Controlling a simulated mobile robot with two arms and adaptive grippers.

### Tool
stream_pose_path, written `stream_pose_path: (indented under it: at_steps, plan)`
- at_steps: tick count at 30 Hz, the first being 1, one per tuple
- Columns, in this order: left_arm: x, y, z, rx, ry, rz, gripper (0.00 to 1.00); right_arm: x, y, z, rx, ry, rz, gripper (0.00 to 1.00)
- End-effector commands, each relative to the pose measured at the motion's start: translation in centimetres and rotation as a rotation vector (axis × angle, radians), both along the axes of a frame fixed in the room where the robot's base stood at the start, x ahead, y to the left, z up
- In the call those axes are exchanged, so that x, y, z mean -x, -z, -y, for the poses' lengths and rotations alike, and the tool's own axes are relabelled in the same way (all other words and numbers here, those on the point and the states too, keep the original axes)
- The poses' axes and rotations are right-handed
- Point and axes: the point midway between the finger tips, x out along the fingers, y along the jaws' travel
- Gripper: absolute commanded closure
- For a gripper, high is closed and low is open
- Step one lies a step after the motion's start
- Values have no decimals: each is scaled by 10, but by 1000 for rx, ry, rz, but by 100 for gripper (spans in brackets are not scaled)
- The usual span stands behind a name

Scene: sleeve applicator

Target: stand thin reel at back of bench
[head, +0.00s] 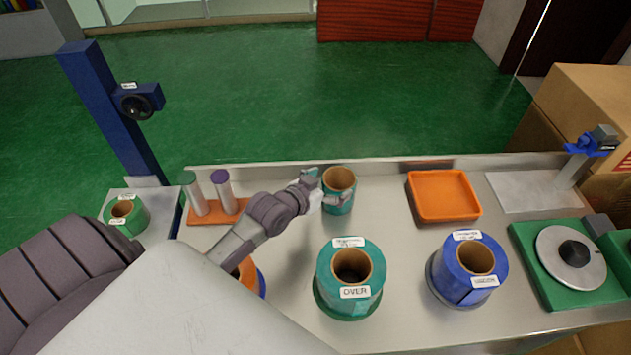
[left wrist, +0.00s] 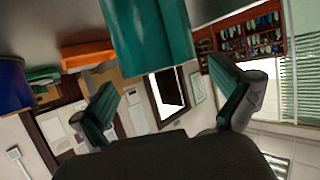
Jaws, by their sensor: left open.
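A narrow teal reel (head: 339,192) with a brown cardboard core stands upright at the back of the bench (head: 392,232), near its raised rear edge. My left gripper (head: 324,187) is open beside it, its fingers reaching toward its near left side. In the left wrist view the teal reel (left wrist: 147,32) is at the top, ahead of my open left gripper (left wrist: 168,103), with a gap to both fingers. Whether a finger touches the reel cannot be told. My right gripper is not in view.
A large teal reel (head: 337,291) and a blue reel (head: 459,285) stand in front. An orange tray (head: 442,211) lies right of the narrow reel. An orange peg base (head: 203,217) is on the left. An orange-and-blue reel (head: 261,280) is partly hidden by my arm.

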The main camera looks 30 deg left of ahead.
Motion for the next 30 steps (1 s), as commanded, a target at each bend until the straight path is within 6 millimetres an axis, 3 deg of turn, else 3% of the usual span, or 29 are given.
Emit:
stream_pose_path:
  at_steps: [6, 12, 30]
  plan:
    - [45, -16, -6, -2, 2, -3, 0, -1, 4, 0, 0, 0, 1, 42]
    - [68, -27, -9, 0, 1, -1, 0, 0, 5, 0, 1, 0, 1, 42]
    - [74, -31, -10, 0, 1, 0, 0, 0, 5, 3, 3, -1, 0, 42]
